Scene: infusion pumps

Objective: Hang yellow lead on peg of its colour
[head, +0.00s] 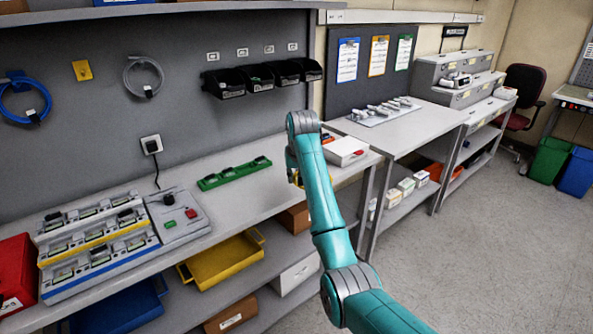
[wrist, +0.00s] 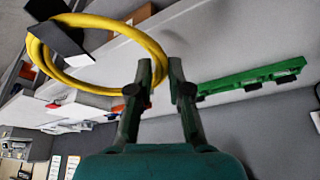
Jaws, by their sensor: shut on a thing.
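The yellow lead (wrist: 112,18) is a coiled loop in the wrist view. My gripper (wrist: 160,65) is shut on the loop's edge, the fingertips close together around it. A dark flat piece (wrist: 58,38) shows at the loop's far left side. In the head view my arm hides the gripper, and only a bit of yellow shows beside the wrist. The yellow peg plate (head: 82,70) is on the grey wall panel at the left, with no lead on it. A blue lead (head: 24,98) hangs to its left and a grey lead (head: 143,77) to its right.
The workbench (head: 245,205) runs below the panel. A pump rack (head: 98,240), a grey device (head: 178,218) and a green strip (head: 235,173) stand on it. Black bins (head: 262,79) and a plugged cord (head: 151,145) are on the panel. A shelf (head: 150,9) juts out above.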

